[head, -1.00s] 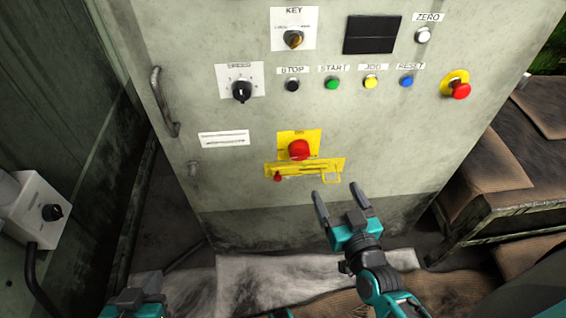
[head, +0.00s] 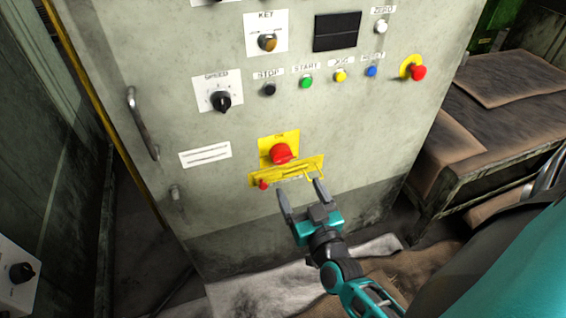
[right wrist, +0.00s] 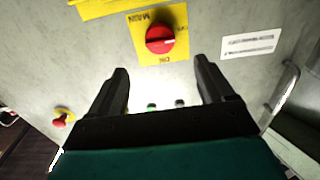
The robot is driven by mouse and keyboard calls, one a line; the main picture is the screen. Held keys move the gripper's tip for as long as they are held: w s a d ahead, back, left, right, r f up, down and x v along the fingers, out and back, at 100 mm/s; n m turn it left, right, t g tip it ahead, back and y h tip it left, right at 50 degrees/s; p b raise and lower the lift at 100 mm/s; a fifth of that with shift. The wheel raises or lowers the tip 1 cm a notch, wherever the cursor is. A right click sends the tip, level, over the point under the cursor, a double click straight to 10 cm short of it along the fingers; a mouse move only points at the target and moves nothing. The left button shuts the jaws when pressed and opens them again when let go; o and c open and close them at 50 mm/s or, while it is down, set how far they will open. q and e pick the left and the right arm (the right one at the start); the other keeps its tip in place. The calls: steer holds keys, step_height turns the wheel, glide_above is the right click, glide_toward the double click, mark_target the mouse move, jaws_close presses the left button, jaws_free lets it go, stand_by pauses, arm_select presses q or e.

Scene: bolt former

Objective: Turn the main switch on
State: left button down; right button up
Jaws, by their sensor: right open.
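The main switch is a red rotary knob (head: 281,153) on a yellow plate (head: 292,137), low on the grey cabinet front. In the right wrist view the red knob (right wrist: 160,39) sits on its yellow plate, lettered MAIN, ON and what looks like OFF, all upside down. My right gripper (head: 301,188) is open and empty, just below the switch in the head view. In the right wrist view its fingertips (right wrist: 160,68) are spread wider than the knob, which lies beyond them, apart from both. My left gripper is out of view.
A yellow hasp bar (head: 290,172) with a small red piece runs just below the knob. Above are a speed dial (head: 221,101), a key switch (head: 267,43), several push-buttons and a red emergency stop (head: 418,73). A cabinet handle (head: 143,124) is at left, a bench (head: 480,120) at right.

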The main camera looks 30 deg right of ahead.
mark_target(284, 160)
steer(key=b+x, duration=0.1)
steer(key=x, duration=0.9)
steer(key=shift+w+b, duration=0.25)
steer(key=shift+b, duration=0.05)
steer(key=shift+c, duration=0.4)
steer(key=c, duration=1)
steer(key=shift+o, duration=0.2)
